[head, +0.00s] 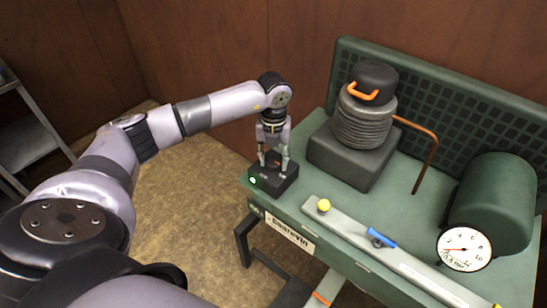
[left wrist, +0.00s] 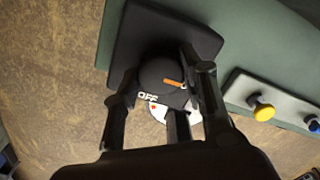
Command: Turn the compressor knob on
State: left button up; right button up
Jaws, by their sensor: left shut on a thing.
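The compressor knob (left wrist: 158,72) is a round black dial with an orange pointer mark, on a black control box (head: 267,184) at the bench's near left corner. The word OFF shows beside the knob in the left wrist view, close to the pointer. A small green light glows on the box front in the head view. My left gripper (head: 273,158) points down over the box, its fingers shut on the knob's sides. The fingers hide most of the knob in the head view. My right gripper is not in view.
The green bench (head: 405,212) carries a grey bellows lift (head: 362,128) with an orange-handled black top, a copper pipe (head: 425,165), a green tank (head: 497,205) and a white gauge (head: 463,249). A grey strip (head: 350,228) holds a yellow knob (head: 323,205) and blue lever (head: 381,239).

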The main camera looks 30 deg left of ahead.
aim_at(274, 160)
pick_arm(q)
jog(key=shift+w+r, duration=0.1)
jog(key=shift+r, duration=0.05)
jog(key=o, duration=1.1)
jog(key=shift+o, duration=0.2)
notch_tip(274, 160, up, 12)
